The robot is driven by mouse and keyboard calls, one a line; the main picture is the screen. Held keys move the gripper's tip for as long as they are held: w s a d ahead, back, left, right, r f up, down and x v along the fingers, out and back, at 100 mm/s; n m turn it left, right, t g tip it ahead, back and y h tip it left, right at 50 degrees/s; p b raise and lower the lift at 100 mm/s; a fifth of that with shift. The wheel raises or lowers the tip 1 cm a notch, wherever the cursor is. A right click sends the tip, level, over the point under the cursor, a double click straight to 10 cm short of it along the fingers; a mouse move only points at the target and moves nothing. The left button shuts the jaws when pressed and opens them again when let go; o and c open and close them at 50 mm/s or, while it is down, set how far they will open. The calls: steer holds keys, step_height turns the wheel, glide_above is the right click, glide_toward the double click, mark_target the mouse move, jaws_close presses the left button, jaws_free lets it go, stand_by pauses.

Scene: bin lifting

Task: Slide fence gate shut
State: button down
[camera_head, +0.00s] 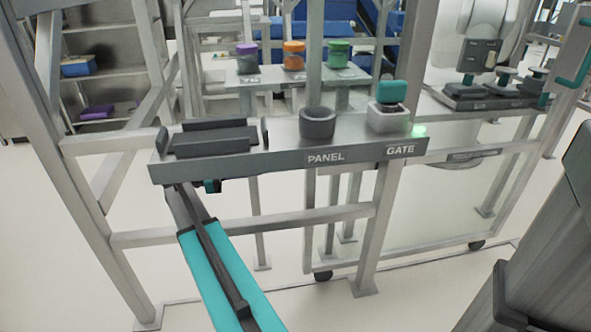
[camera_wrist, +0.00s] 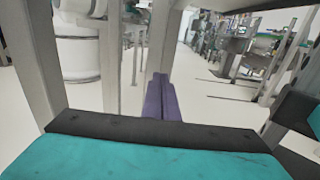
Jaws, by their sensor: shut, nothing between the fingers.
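The fence gate is a clear panel in a grey metal frame, and its lower rail (camera_head: 400,260) runs above the floor on small dark wheels. A teal handle (camera_head: 572,65) is on the grey upright at the far right, which seems to be the gate's end. I cannot tell how wide any gap is. My gripper (camera_wrist: 160,98) shows in the wrist view as purple-grey fingers, shut and empty, pointing away over the floor. I see no handle between them. A teal piece (camera_wrist: 303,108) is at the right edge there; I cannot tell what it is.
A grey shelf (camera_head: 280,158) labelled PANEL and GATE crosses the fence, with a green light (camera_head: 418,131) at its right end. Jars (camera_head: 293,56) stand behind. Floor at lower right is partly clear.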

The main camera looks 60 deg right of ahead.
steer(key=shift+s, duration=0.1)
steer(key=b, duration=0.4)
glide_toward(306, 165)
steer(key=x, duration=0.5)
steer(key=shift+s+a, duration=0.25)
steer(key=shift+a, duration=0.05)
steer(key=shift+x, duration=0.75)
steer(key=shift+r, duration=0.15)
steer(key=shift+s+d, duration=0.1)
steer(key=shift+d, duration=0.05)
